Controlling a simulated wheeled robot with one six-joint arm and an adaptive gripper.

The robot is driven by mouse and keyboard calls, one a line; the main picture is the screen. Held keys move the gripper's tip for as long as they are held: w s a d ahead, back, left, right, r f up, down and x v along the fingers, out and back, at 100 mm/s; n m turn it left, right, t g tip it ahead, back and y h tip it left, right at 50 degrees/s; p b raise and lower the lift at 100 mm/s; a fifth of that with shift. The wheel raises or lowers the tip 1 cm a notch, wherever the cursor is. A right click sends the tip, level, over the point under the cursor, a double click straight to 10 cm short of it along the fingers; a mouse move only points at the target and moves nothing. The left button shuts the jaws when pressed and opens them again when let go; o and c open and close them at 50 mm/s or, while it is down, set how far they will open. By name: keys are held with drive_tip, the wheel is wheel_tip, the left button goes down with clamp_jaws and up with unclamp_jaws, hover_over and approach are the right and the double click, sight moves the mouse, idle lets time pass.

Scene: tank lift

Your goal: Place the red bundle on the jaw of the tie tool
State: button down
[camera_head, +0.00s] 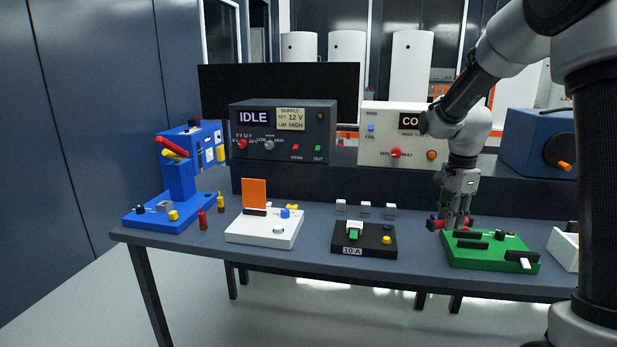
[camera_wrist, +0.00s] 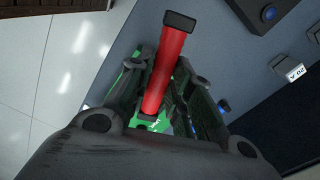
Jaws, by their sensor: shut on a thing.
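The red bundle (camera_wrist: 168,70) is a red rod with dark end caps, held crosswise between my gripper's fingers in the wrist view. In the head view its red ends show on both sides of the fingertips, the left one (camera_head: 434,223) more clearly. My gripper (camera_head: 452,224) is shut on it and points down at the back left edge of a green fixture (camera_head: 490,259). This fixture has dark bars and a white tab at its front; it may be the tie tool, but its jaw is not clear. I cannot tell whether the bundle touches it.
A black 10 A block (camera_head: 362,240) stands left of the green fixture. Further left are a white unit with an orange plate (camera_head: 255,193) and a blue stand (camera_head: 180,180). A white box (camera_head: 563,248) stands right. Instrument boxes (camera_head: 283,131) line the back shelf.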

drive_tip(key=n, duration=0.2)
drive_tip(key=shift+w+n, duration=0.25)
drive_tip(key=shift+n, duration=0.15)
drive_tip(key=w+a+f+n, duration=0.1)
drive_tip(key=a+f+n, duration=0.1)
drive_tip(key=n, duration=0.2)
drive_tip(key=w+a+f+n, duration=0.1)
drive_tip(key=n, duration=0.3)
drive_tip(key=a+f+n, duration=0.2)
drive_tip(key=n, duration=0.3)
drive_tip(key=shift+w+a+f, duration=0.3)
drive_tip(key=shift+w+a, duration=0.05)
drive_tip(key=shift+w, duration=0.05)
drive_tip(key=shift+s+a+f, duration=0.1)
drive_tip(key=shift+a+f, duration=0.2)
drive_tip(key=shift+a, duration=0.15)
